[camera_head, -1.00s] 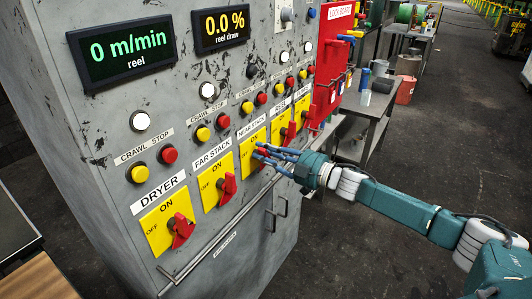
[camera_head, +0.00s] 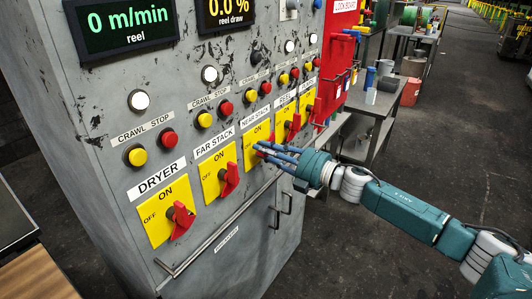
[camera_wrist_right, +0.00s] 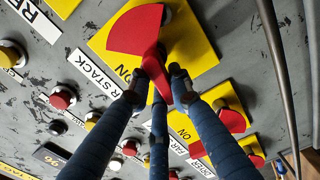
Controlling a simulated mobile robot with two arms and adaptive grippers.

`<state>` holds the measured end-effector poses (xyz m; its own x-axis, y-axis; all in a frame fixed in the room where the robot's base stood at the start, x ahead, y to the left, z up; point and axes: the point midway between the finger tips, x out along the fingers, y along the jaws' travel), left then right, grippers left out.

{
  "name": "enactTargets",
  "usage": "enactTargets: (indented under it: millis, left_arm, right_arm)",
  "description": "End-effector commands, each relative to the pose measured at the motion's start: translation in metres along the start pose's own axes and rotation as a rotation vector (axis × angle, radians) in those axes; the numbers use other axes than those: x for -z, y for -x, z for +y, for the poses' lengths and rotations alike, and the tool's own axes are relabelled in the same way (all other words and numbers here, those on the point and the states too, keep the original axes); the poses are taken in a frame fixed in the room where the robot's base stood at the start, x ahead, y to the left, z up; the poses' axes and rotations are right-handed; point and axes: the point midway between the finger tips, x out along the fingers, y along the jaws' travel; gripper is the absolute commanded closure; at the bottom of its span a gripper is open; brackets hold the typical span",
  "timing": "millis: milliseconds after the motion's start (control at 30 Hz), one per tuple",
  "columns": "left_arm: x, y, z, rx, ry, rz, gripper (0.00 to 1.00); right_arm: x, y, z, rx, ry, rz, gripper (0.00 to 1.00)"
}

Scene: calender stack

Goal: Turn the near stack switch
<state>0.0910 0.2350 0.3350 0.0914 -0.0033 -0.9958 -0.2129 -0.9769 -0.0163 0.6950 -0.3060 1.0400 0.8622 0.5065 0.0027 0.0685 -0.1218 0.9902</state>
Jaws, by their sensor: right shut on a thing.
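The near stack switch has a yellow ON/OFF plate (camera_head: 251,138) under its NEAR STACK label (camera_head: 256,117) on the grey panel. In the wrist view its red fan-shaped handle (camera_wrist_right: 135,32) stands out from the yellow plate (camera_wrist_right: 192,50). My right gripper (camera_head: 262,152) has its blue fingers at this handle, and they hide most of it in the head view. In the wrist view the right gripper's fingertips (camera_wrist_right: 165,82) close around the handle's narrow lower part. The exact handle angle is hard to tell. My left gripper is not in view.
The far stack switch (camera_head: 229,178) and dryer switch (camera_head: 181,220) sit to the left, with red handles. More switches continue to the right, up to the red lock board (camera_head: 338,50). Crawl and stop buttons (camera_head: 168,138) run above. A rail (camera_head: 222,228) crosses the panel below.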

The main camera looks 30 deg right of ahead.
Motion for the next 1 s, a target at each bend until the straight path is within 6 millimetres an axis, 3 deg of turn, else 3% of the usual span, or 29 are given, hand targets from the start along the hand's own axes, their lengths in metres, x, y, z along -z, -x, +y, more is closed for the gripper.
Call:
enactTargets:
  millis: [33, 400, 867, 900, 1000]
  left_arm:
    - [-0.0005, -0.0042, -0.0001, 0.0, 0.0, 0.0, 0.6]
    - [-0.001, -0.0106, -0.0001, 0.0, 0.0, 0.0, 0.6]
    - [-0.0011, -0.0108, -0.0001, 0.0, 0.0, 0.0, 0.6]
    - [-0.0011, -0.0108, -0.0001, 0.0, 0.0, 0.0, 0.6]
    - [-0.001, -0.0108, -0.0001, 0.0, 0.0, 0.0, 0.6]
  right_arm:
    - [0.0024, 0.0002, -0.0088, 0.008, 0.023, 0.005, 1.0]
    - [0.0033, 0.0003, -0.0119, 0.01, 0.141, 0.006, 1.0]
    - [0.0034, 0.0004, -0.0128, 0.012, 0.151, 0.007, 1.0]
    - [0.0034, 0.0004, -0.0129, 0.012, 0.15, 0.007, 0.77]
    - [0.0027, 0.0005, -0.0125, 0.012, 0.151, 0.005, 0.61]
